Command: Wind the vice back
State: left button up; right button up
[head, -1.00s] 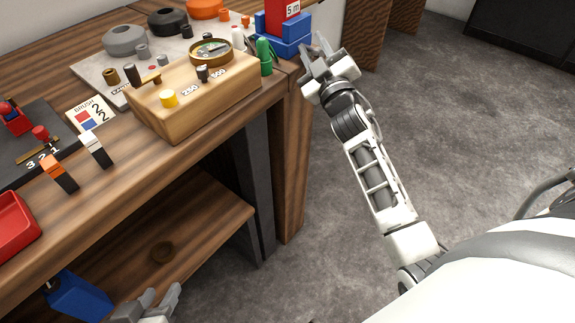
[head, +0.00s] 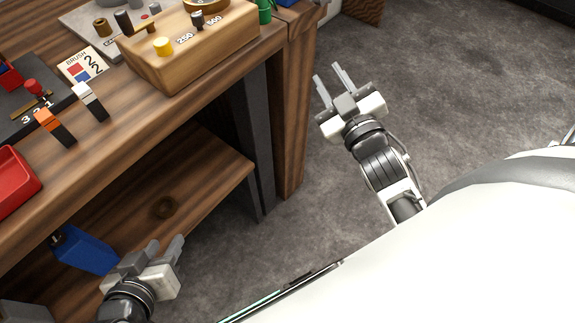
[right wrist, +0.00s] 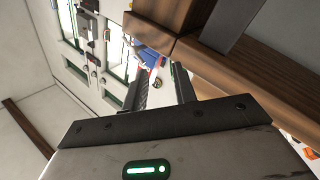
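I cannot make out a vice for certain in either view. My left gripper (head: 167,243) is low in front of the bench's lower shelf in the head view, with its fingers apart and nothing between them. A blue block-like object (head: 85,250) is left of it, below the bench top; what it is, I cannot tell. My right gripper (head: 331,74) is open and empty over the floor, to the right of the bench. Its two spread fingers also show in the right wrist view (right wrist: 160,85).
The grey floor at right is clear.

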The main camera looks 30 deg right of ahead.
jog(key=s+a+f+m+g+y+p, duration=0.1)
jog(key=s+a+f+g+y+p, duration=0.1)
jog(key=a, duration=0.5)
jog(key=s+a+f+m+g+y+p, duration=0.1)
jog(key=s+a+f+g+y+p, duration=0.1)
jog(key=s+a+f+g, duration=0.3)
jog(key=shift+s+a+f+g+y, duration=0.3)
jog(key=shift+s+a+f+y, duration=0.4)
jog(key=shift+s+a+f, duration=0.65)
jog(key=shift+w+d+f, duration=0.15)
jog(key=shift+w+d, duration=0.05)
